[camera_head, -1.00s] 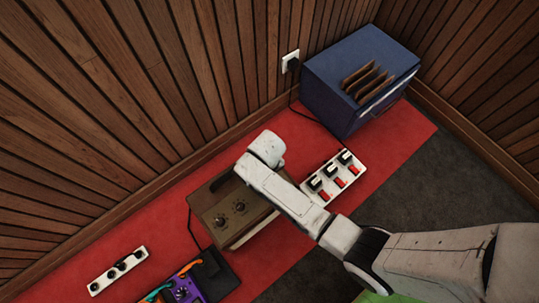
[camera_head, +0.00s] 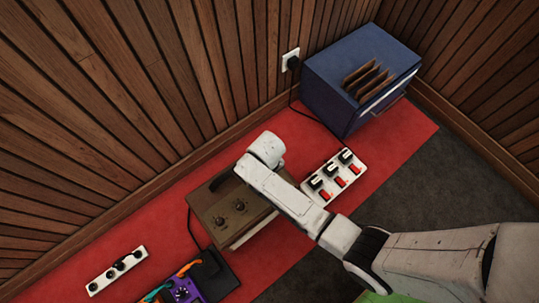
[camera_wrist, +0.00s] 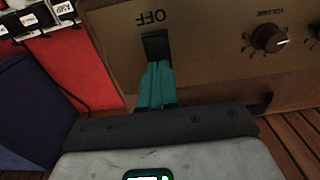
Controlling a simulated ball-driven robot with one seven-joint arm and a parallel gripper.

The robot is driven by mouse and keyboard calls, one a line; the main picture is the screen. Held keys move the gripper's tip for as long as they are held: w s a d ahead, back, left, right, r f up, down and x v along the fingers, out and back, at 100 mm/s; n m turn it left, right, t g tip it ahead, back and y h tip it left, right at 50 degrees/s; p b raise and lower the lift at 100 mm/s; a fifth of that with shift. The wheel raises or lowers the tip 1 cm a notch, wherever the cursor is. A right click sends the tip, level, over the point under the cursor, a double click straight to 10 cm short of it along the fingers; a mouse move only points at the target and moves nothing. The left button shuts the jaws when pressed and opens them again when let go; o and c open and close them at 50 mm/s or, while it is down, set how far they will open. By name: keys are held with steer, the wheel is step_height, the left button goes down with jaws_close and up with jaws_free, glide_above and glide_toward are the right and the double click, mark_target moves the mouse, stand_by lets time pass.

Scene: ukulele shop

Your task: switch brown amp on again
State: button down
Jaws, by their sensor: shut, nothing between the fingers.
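The brown amp (camera_head: 222,208) stands on the red carpet near the wood wall, partly covered by my arm in the head view. In the wrist view, the amp's panel (camera_wrist: 205,60) fills the upper right. It carries a black switch (camera_wrist: 155,45) with the word OFF upside down above it, and a volume knob (camera_wrist: 269,39) to the right. My gripper (camera_wrist: 157,66) has its teal fingers closed together with nothing between them. Their tips are at the lower edge of the switch; whether they touch it I cannot tell. The switch's position is unclear. The gripper is hidden in the head view.
A white power strip (camera_head: 317,194) with black plugs and red switches lies right of the amp. A blue cabinet (camera_head: 335,95) stands behind it near a wall outlet (camera_head: 290,57). Another strip (camera_head: 117,270) and colourful pedals (camera_head: 182,291) lie at lower left. Dark floor at right is clear.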

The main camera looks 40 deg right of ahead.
steer(key=shift+f, duration=0.15)
step_height(320, 180, up, 7)
steer(key=p, duration=0.8)
stand_by(0.3)
stand_by(0.5)
steer(key=s+d+r+t, duration=0.1)
steer(key=s+d+r, duration=0.3)
steer(key=s+r, duration=0.45)
steer(key=s+d+r, duration=0.4)
steer(key=s+r, duration=0.4)
steer(key=r, duration=0.2)
step_height(320, 180, up, 22)
steer(key=p, duration=2.1)
steer(key=shift+f, duration=0.25)
